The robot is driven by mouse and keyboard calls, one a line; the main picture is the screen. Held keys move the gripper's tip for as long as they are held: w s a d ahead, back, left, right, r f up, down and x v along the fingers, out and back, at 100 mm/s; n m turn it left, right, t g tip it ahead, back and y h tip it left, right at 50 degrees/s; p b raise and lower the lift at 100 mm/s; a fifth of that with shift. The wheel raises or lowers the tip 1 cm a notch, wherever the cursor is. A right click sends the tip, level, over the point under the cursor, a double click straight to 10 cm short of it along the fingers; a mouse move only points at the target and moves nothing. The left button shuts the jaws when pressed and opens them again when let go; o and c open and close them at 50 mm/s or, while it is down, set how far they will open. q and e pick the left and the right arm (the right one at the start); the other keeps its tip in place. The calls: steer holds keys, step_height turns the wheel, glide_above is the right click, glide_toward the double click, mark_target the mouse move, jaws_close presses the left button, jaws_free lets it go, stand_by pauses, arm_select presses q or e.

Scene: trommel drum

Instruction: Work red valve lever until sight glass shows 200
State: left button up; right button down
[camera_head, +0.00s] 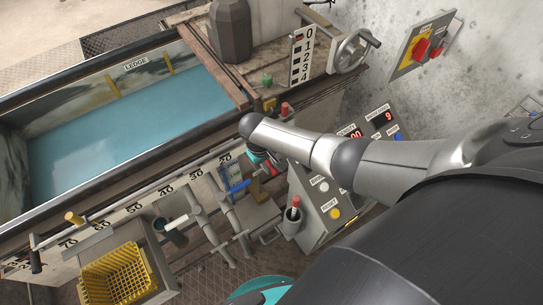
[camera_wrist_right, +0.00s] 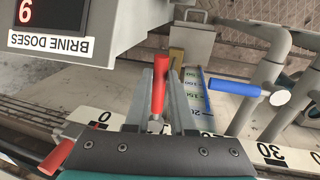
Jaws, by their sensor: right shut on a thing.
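The red valve lever (camera_wrist_right: 158,85) stands between the grey fingers of my right gripper (camera_wrist_right: 157,95) in the right wrist view. The gripper is shut on the lever. In the head view my right gripper (camera_head: 257,156) is mostly hidden by its own arm, and a bit of the red lever (camera_head: 270,168) shows beside it. The sight glass (camera_wrist_right: 195,98), a narrow strip with a blue scale up to 200, is next to the fingers in the wrist view, which is upside down. One finger partly covers it, and I cannot read its level. My left gripper is not in view.
A blue lever (camera_wrist_right: 235,87) is close beside the sight glass. A control box (camera_head: 325,200) labelled BRINE DOSES has a display reading 9. A blue liquid tank (camera_head: 120,110), a yellow basket (camera_head: 117,275) and a handwheel (camera_head: 352,50) stand around. Pipes (camera_wrist_right: 265,75) lie near the gripper.

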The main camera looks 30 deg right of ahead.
steer(key=shift+s+a, duration=0.1)
steer(key=shift+a, duration=0.05)
steer(key=c, duration=1.1)
jaws_free()
steer(key=shift+c, duration=0.2)
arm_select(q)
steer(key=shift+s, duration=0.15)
arm_select(e)
steer(key=o, duration=0.4)
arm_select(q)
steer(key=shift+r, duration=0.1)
arm_select(e)
steer(key=shift+r, duration=0.1)
